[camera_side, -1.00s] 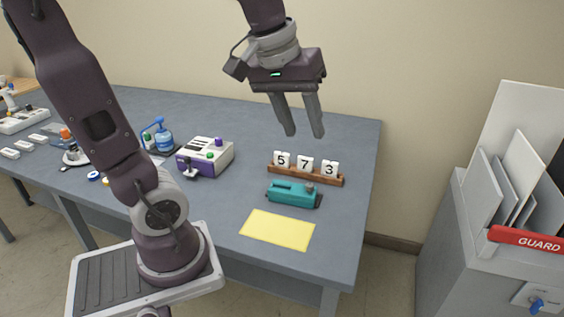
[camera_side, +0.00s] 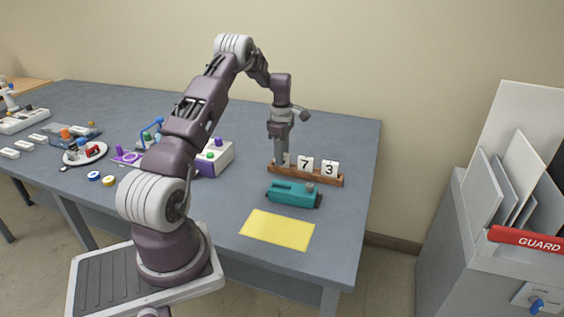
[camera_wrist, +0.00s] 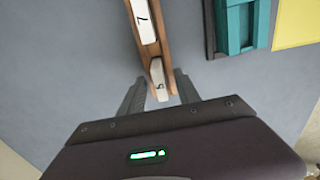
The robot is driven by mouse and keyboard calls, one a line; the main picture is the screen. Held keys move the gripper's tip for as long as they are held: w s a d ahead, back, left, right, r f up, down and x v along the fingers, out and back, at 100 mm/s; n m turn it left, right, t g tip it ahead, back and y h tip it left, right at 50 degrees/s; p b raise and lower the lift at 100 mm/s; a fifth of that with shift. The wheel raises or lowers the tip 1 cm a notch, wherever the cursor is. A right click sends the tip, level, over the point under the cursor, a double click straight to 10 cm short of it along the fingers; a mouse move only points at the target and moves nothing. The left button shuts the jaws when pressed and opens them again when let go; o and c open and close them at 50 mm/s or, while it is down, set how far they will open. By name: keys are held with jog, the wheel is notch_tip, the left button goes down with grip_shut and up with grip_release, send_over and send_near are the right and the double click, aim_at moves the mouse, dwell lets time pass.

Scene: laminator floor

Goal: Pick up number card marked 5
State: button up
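The white card marked 5 (camera_wrist: 157,78) stands at the end of a wooden rack (camera_side: 315,179); in the side view it is mostly hidden behind a finger. Beside it in the rack stand a card marked 7 (camera_side: 305,164) and a card marked 3 (camera_side: 329,169). The 7 card also shows in the wrist view (camera_wrist: 144,22). My gripper (camera_wrist: 159,82) is open, lowered over that end of the rack, with one finger on each side of the 5 card. Gaps seem to show between fingers and card.
A teal device (camera_side: 292,194) lies just in front of the rack, with a yellow sheet (camera_side: 278,230) nearer the table's front edge. A white-and-purple box (camera_side: 215,157) stands left of the rack. A grey cabinet with a red GUARD label (camera_side: 530,240) stands off to the right.

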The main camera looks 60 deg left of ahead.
jog(key=shift+f, duration=0.3)
grip_shut()
